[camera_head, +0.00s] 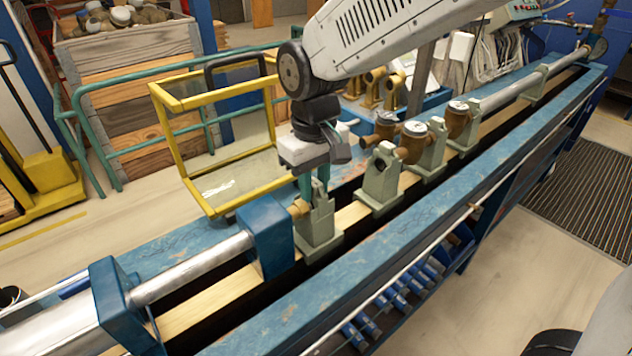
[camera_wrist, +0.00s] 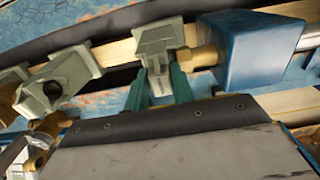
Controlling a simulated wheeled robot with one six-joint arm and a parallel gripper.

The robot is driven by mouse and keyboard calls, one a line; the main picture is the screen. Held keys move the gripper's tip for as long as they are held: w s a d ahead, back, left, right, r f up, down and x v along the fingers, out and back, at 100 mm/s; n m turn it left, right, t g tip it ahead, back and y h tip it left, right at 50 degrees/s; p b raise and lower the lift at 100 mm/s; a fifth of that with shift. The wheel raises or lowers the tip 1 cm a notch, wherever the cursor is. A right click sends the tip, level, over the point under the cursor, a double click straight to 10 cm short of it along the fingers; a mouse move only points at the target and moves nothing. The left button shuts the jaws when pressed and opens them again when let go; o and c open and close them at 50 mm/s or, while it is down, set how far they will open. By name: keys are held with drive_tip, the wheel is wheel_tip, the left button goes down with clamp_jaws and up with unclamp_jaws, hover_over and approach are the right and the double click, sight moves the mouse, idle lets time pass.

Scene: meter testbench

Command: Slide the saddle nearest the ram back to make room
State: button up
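The saddle nearest the ram (camera_head: 318,228) is a pale grey-green block with an upright head, standing on the bench rails just right of the ram's blue block (camera_head: 265,238). A brass nose from that block meets or nearly meets it. In the wrist view the saddle (camera_wrist: 160,42) is at top centre, beside the blue block (camera_wrist: 255,50). My gripper (camera_head: 314,182) is at the saddle's head, pointing down. Its two teal fingers (camera_wrist: 159,82) are apart, one on each side of a pale part of the saddle. I cannot tell whether they press on it.
Another saddle (camera_head: 381,180) stands further right along the rails, followed by more saddles with brass meters (camera_head: 414,140). A gap of bare rail (camera_head: 350,213) lies between the first two saddles. A yellow-framed glass guard (camera_head: 235,185) stands behind the bench near my arm.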

drive_tip(key=shift+s+a, duration=0.1)
drive_tip(key=shift+a, duration=0.15)
drive_tip(key=shift+c, duration=0.2)
drive_tip(key=shift+r, duration=0.25)
drive_tip(key=shift+o, duration=0.8)
drive_tip(key=r, duration=0.7)
drive_tip(key=shift+d+r, duration=0.15)
drive_tip(key=shift+d, duration=0.05)
drive_tip(key=shift+s+d+f, duration=0.1)
drive_tip(key=shift+f, duration=0.1)
drive_tip(key=s+d+m+t, duration=0.1)
drive_tip(key=s+d+m, duration=0.5)
drive_tip(key=s+d, duration=1.2)
drive_tip(key=d+f, duration=0.1)
drive_tip(key=d, duration=0.3)
drive_tip(key=shift+s+m, duration=0.25)
drive_tip(key=shift+m, duration=0.05)
